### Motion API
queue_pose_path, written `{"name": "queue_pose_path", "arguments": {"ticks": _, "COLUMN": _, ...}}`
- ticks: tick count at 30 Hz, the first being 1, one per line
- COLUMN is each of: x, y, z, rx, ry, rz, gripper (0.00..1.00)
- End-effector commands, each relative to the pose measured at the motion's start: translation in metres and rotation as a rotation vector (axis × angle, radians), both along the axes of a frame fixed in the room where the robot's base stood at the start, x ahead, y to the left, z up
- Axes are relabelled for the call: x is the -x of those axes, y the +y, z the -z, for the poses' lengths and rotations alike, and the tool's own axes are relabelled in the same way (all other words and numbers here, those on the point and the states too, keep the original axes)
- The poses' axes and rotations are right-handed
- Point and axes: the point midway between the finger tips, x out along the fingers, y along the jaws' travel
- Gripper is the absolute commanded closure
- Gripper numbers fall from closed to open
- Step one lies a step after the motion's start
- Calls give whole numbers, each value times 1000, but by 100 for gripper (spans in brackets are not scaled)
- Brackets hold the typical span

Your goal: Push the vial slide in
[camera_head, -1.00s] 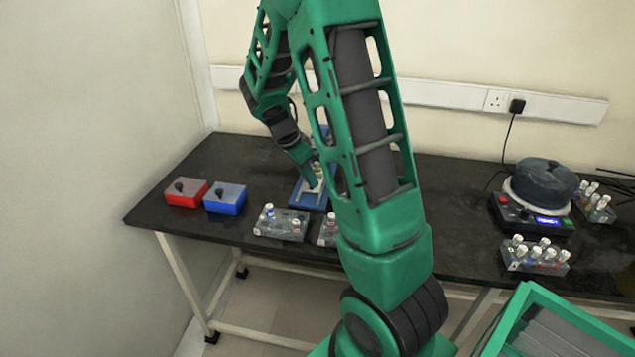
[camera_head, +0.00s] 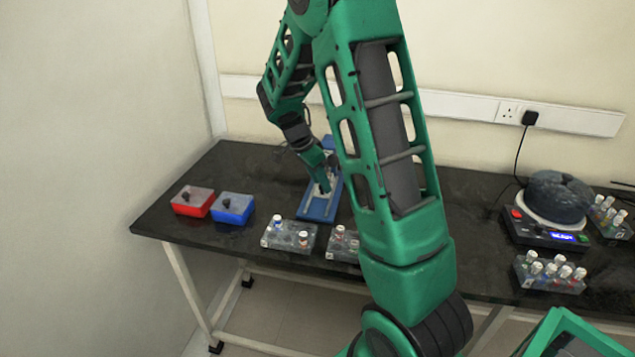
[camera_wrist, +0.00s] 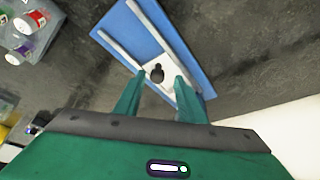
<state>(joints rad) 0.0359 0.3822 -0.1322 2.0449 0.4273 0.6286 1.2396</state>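The vial slide is a blue board (camera_head: 318,213) with pale rails, lying on the dark table beneath my forearm. In the wrist view the blue board (camera_wrist: 127,25) runs diagonally, with a white carriage (camera_wrist: 144,77) between its rails. A dark round knob or hole (camera_wrist: 157,72) shows on the carriage. My gripper (camera_wrist: 158,77) is over the carriage, its two green fingers apart on either side of the dark knob. I cannot tell whether they touch it. In the head view my gripper (camera_head: 324,188) points down at the slide, and my arm hides part of the board.
A red box (camera_head: 192,203) and a blue box (camera_head: 232,210) stand left of the slide. Vial racks (camera_head: 288,237) (camera_head: 343,243) stand in front of it. A hot plate (camera_head: 545,234) with a dark pot and another vial rack (camera_head: 549,273) are at the right.

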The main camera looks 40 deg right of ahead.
Motion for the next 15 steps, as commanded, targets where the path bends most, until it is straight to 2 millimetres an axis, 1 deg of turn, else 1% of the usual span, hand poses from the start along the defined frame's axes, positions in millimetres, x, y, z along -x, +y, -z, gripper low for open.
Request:
{"name": "queue_pose_path", "arguments": {"ticks": 4, "x": 0, "y": 2, "z": -4, "rx": -1, "ry": 1, "rz": -1, "gripper": 64}}
{"name": "queue_pose_path", "arguments": {"ticks": 7, "x": -1, "y": 7, "z": -14, "rx": -1, "ry": -1, "rz": -3, "gripper": 64}}
{"name": "queue_pose_path", "arguments": {"ticks": 15, "x": -3, "y": 26, "z": -60, "rx": -1, "ry": -2, "rz": -2, "gripper": 64}}
